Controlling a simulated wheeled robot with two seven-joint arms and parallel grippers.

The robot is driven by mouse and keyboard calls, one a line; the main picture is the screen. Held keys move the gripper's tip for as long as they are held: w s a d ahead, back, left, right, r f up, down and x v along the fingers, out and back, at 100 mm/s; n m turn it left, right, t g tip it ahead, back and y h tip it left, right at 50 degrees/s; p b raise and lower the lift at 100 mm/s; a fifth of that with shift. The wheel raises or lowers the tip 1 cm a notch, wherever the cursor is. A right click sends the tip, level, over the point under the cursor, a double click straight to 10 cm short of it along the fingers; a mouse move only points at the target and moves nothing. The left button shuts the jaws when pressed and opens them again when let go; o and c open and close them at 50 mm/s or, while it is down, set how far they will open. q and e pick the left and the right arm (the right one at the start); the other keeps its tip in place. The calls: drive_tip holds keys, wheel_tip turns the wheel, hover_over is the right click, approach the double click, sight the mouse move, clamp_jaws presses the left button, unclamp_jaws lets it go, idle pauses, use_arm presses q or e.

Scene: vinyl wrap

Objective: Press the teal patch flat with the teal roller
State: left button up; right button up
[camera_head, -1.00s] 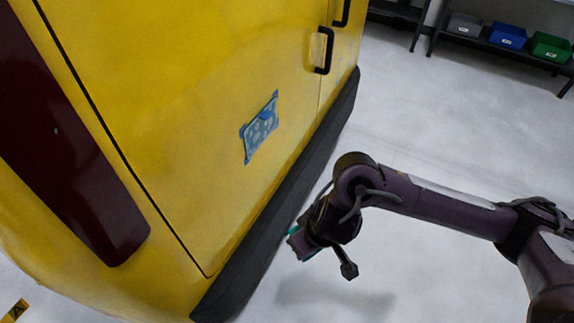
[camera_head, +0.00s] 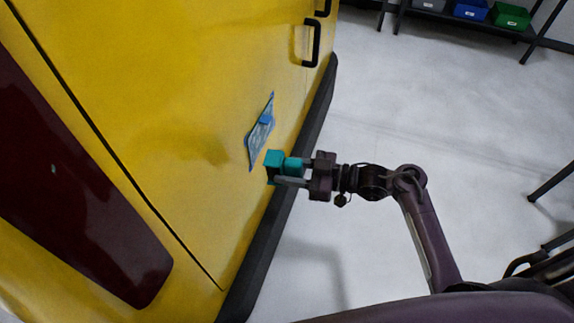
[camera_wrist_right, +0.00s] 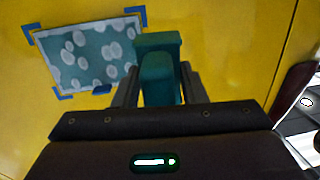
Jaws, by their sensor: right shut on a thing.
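The teal patch (camera_head: 259,136) is on the yellow panel of the vehicle, with blue corner marks around it. In the right wrist view the patch (camera_wrist_right: 92,55) shows pale spots, and a small blue piece (camera_wrist_right: 102,89) is at its lower edge. My right gripper (camera_head: 289,171) is shut on the teal roller (camera_head: 274,160), just below and right of the patch in the head view. In the right wrist view the roller (camera_wrist_right: 158,65) stands between the fingers, beside the patch's right edge. Whether the roller touches the panel I cannot tell. My left gripper is not in view.
The yellow panel (camera_head: 180,90) has a black handle (camera_head: 312,43) above and a dark bumper strip (camera_head: 303,150) along its lower edge. A dark red panel (camera_head: 70,190) is at left. The floor (camera_head: 420,110) at right is open, with a shelf of bins (camera_head: 470,12) far back.

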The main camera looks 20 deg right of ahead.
sight(283, 167)
drive_tip(key=d+t, duration=0.1)
drive_tip(key=d+f+m+t, duration=0.1)
drive_tip(key=shift+s+d+f, duration=0.1)
drive_tip(key=shift+d+f, duration=0.1)
drive_tip(key=shift+d, duration=0.1)
drive_tip(key=shift+d+f, duration=0.1)
drive_tip(key=shift+d, duration=0.1)
drive_tip(key=shift+w+a+f, duration=0.1)
drive_tip(key=shift+w+a, duration=0.25)
drive_tip(key=shift+a, duration=0.05)
drive_tip(key=b+x, duration=0.1)
drive_tip(key=x, duration=0.2)
drive_tip(key=shift+w+a, duration=0.25)
drive_tip(key=shift+a, duration=0.05)
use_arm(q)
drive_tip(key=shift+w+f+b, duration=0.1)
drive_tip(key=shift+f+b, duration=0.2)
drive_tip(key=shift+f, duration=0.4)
use_arm(e)
drive_tip(key=shift+x, duration=0.75)
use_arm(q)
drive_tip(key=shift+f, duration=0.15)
use_arm(e)
drive_tip(key=shift+x, duration=0.75)
drive_tip(key=shift+w+d, duration=0.1)
